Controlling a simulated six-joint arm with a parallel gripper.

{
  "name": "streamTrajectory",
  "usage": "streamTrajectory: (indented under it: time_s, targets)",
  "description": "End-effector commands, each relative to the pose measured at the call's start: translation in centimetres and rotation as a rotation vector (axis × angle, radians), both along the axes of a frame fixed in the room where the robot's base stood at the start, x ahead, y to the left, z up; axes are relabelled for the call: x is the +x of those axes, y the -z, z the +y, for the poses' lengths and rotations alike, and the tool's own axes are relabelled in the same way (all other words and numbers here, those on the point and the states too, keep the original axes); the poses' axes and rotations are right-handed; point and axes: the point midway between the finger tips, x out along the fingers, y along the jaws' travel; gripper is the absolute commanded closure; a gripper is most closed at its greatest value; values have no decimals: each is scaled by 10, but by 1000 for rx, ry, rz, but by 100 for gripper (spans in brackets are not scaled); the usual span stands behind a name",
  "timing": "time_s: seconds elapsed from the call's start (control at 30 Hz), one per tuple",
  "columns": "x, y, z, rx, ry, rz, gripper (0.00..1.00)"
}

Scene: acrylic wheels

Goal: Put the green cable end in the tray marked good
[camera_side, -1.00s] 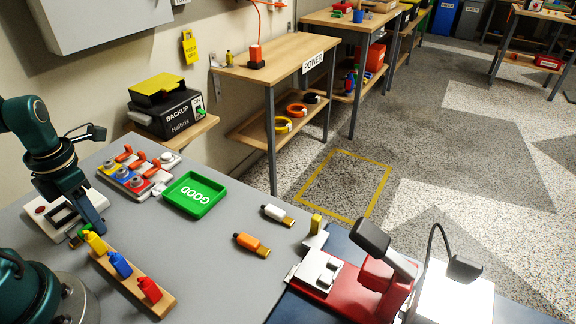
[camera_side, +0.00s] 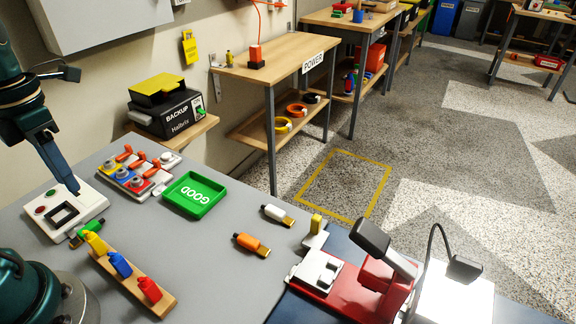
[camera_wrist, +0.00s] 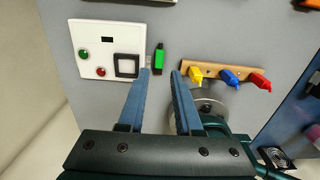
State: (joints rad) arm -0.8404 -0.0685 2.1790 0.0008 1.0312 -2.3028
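The green cable end (camera_side: 86,233) lies on the grey table between the white button box and the wooden rack, with a dark end showing. It also shows in the wrist view (camera_wrist: 159,60), just beyond my fingertips and roughly between their lines. My gripper (camera_wrist: 160,72) is open and empty, its two blue fingers apart. In the side view my gripper (camera_side: 74,190) hangs in front of the button box, apart from the cable end. The green tray marked GOOD (camera_side: 182,204) lies to the right on the table and looks empty.
The wooden rack (camera_side: 128,285) holds yellow, blue and red cable ends. The white button box (camera_side: 80,203) stands beside the green one. A board with coloured blocks (camera_side: 137,178) is left of the tray. Orange (camera_side: 251,244) and white (camera_side: 277,214) cable ends lie right of it.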

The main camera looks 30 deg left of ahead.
Motion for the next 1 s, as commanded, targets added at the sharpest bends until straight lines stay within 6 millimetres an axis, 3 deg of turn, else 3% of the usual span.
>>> streamTrajectory:
  time_s: [0.23, 0.37, 0.63, 0.9, 1.0]
  targets:
    - [1, -16, -3, 6, 48, -6, 67]
    - [7, -21, -16, 39, 303, -31, 67]
    - [18, -35, -68, 206, 1308, -96, 67]
    - [14, -43, -119, 467, 2319, -92, 67]
    - [11, -45, -133, 578, 2625, -68, 67]
